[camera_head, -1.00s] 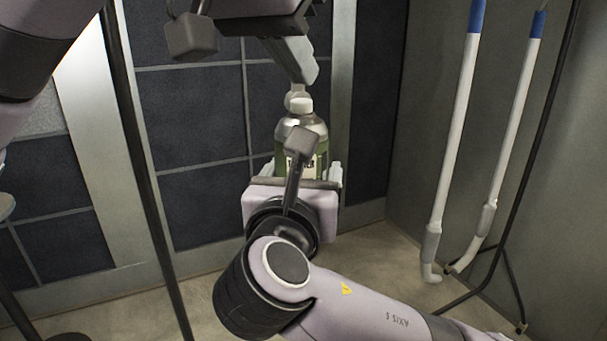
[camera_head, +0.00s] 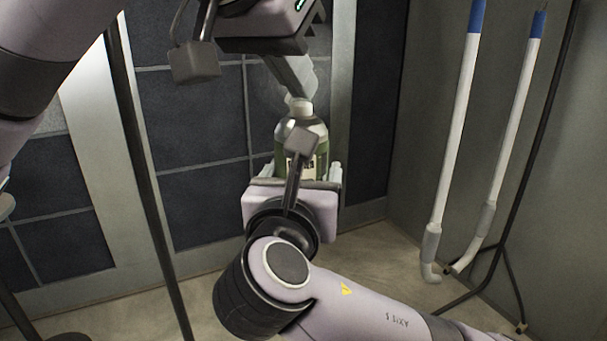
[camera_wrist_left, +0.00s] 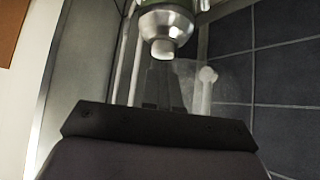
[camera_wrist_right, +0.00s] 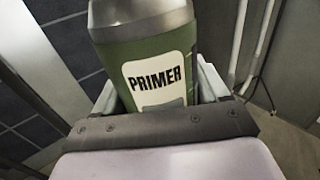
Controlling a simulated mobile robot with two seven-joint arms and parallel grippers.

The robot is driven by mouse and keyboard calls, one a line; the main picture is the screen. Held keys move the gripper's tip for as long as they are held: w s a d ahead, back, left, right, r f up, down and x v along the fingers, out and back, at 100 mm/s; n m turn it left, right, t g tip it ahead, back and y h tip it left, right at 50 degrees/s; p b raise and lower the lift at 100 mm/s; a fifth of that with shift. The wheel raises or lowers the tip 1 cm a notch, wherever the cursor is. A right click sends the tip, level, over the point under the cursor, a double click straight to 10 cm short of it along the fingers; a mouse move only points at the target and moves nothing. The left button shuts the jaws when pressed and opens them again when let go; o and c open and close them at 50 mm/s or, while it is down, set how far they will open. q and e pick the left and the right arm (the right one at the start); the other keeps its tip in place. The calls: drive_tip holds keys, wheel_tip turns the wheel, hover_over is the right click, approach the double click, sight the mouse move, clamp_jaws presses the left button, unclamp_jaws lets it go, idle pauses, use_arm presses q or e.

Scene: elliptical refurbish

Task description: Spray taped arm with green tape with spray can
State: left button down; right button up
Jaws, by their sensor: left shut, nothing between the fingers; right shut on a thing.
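The spray can (camera_head: 322,150) is green with a silver shoulder and a white cap, and stands about upright. My right gripper (camera_head: 303,178) is shut around its body. In the right wrist view the can (camera_wrist_right: 160,75) shows a PRIMER label. My left gripper (camera_head: 299,88) is shut and empty, its tips just above or on the cap; I cannot tell if they touch. A faint pale haze (camera_head: 270,98) hangs by the cap. Two white arms hang at the right, the left arm (camera_head: 455,130) and right arm (camera_head: 513,130), both with blue tops. No green tape shows.
A dark tiled panel (camera_head: 200,130) stands behind the can. A dark thin pole (camera_head: 145,180) runs down at the left. A dark stand (camera_head: 510,270) is at the right below the hanging arms. Open floor (camera_head: 375,255) lies between.

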use_arm(q)
drive_tip(key=shift+f, duration=0.25)
drive_tip(key=shift+r, duration=2.6)
drive_tip(key=v, duration=1.2)
drive_tip(key=shift+f, duration=0.1)
